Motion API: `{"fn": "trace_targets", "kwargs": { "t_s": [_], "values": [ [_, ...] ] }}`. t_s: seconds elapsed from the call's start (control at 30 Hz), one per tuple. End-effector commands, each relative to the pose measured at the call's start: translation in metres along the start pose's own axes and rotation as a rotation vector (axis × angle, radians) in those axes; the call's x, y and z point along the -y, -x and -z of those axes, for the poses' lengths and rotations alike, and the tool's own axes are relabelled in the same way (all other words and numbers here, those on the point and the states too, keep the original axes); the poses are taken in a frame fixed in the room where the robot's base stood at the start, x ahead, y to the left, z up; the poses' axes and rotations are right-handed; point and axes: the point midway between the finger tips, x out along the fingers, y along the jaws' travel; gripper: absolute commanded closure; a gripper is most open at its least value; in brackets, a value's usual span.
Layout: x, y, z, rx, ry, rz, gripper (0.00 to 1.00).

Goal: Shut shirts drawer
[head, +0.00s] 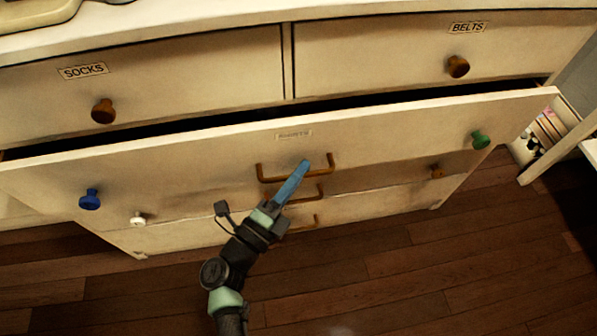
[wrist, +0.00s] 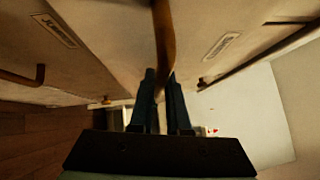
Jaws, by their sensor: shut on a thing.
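The wide drawer (head: 390,130) below the socks and belts drawers stands out from the dresser, with a dark gap along its top edge. Its small label (head: 294,135) is too faint to read surely. It has a brown bar handle (head: 328,163) in the middle, a blue knob (head: 90,199) at left and a green knob (head: 480,140) at right. My gripper (head: 303,166) is at this handle. In the wrist view the handle (wrist: 163,40) runs between the fingers of my gripper (wrist: 162,88), which is shut on it.
The socks drawer (head: 190,90) and belts drawer (head: 390,55) above look closed. Lower fronts with bar handles (head: 302,222) sit below, partly behind my arm. Bare wooden floor (head: 430,270) lies in front. A white shelf unit (head: 560,140) with books stands at the right.

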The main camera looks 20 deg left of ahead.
Motion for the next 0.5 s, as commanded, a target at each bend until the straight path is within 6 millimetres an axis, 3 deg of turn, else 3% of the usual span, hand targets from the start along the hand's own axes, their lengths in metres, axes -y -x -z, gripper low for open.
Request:
{"fn": "trace_targets", "kwargs": {
  "t_s": [0.27, 0.5],
  "values": [
    [-0.001, -0.001, -0.001, 0.0, 0.0, 0.0, 1.0],
    [-0.008, -0.022, -0.022, 0.0, -0.003, 0.001, 1.0]
  ]
}}
